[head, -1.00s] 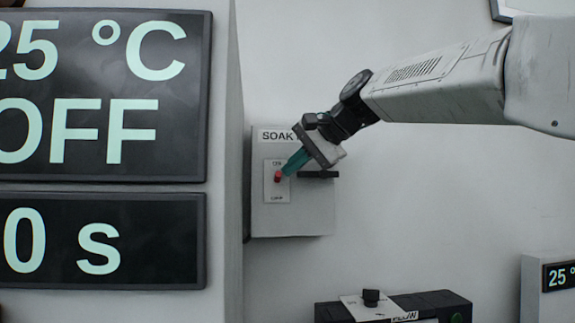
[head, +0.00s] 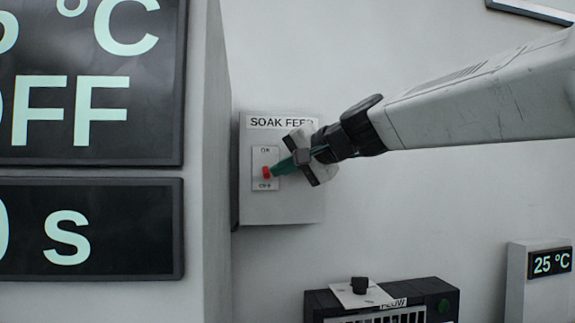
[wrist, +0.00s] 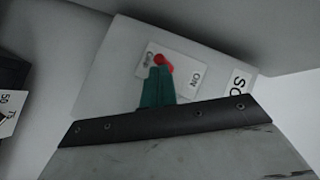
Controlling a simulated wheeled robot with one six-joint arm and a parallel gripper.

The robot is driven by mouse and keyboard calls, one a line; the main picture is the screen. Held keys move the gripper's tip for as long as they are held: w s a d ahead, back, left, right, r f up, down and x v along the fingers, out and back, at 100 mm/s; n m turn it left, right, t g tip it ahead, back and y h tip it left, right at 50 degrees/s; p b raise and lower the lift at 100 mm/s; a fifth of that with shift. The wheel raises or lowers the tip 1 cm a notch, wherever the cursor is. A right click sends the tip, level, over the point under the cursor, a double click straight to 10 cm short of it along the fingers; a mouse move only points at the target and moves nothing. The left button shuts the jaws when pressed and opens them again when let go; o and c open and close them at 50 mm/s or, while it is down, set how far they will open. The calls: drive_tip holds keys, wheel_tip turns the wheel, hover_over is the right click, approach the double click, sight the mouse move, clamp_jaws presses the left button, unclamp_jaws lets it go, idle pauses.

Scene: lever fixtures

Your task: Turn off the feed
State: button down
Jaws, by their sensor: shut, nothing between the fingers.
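The soak feed box (head: 285,208) is a grey box on the wall, labelled SOAK FEED. On its white plate, marked ON at the top and OFF at the bottom, is a red lever (head: 266,172), which sits around mid-plate, low toward OFF. My gripper (head: 277,169) has green fingers, is shut with nothing between them, and its tips are at the right side of the lever, seemingly touching it. In the wrist view the red lever (wrist: 163,61) shows just past the green fingertips (wrist: 158,72), partly hidden by them. The ON and OFF marks show on either side.
A large display panel (head: 90,230) reading OFF and s stands close at left. A black unit (head: 440,300) with a knob on a white plate is below, labelled FLOW. A small 25 °C display (head: 552,262) is at lower right. The wall between is bare.

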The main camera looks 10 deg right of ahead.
drive_tip(key=shift+r, duration=0.15)
drive_tip(key=shift+r, duration=0.7)
drive_tip(key=shift+d, duration=0.1)
drive_tip(key=d+f+v, duration=0.1)
drive_tip(key=v, duration=1.2)
drive_tip(key=shift+w+d+f, duration=0.2)
drive_tip(key=shift+w+f, duration=0.05)
drive_tip(key=shift+f, duration=0.1)
